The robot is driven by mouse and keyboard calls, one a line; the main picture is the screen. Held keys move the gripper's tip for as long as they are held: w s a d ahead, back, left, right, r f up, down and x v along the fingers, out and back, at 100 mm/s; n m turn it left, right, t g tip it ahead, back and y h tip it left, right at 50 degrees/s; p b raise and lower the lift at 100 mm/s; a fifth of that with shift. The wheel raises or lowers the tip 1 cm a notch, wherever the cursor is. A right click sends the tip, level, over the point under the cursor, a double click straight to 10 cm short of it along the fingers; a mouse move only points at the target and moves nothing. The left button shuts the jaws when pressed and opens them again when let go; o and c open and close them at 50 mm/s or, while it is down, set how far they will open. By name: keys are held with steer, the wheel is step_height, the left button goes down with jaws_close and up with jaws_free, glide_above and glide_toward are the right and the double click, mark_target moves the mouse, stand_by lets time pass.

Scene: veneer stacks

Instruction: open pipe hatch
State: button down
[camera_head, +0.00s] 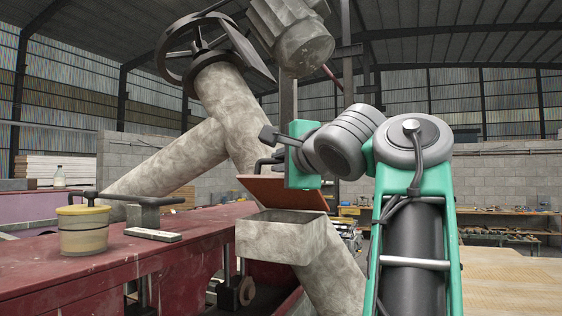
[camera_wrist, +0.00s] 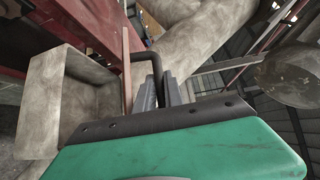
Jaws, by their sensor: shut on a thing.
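The pipe hatch is a reddish-brown lid (camera_head: 283,192) on a square grey box mouth (camera_head: 282,238) at the pipe's lower end. The lid stands raised and tilted in the head view, with the opening uncovered below it. In the wrist view the lid shows nearly edge-on (camera_wrist: 126,70), beside the open box (camera_wrist: 62,105). A black bent handle (camera_wrist: 143,57) sits on the lid's outer side. My gripper (camera_wrist: 160,90) is shut on this handle; its fingers lie either side of it. In the head view my gripper (camera_head: 276,159) is beside the lid's upper side, its fingers partly hidden.
A thick grey pipe (camera_head: 228,110) with a handwheel (camera_head: 196,52) rises behind. A red bench (camera_head: 60,265) at the left bears a yellow-lidded pot (camera_head: 84,230) and a metal clamp-like tool (camera_head: 150,222). A wooden surface (camera_head: 510,280) lies at the right.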

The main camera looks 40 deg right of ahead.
steer(key=c, duration=1.7)
jaws_free()
steer(key=shift+a, duration=0.1)
steer(key=shift+v, duration=3.95)
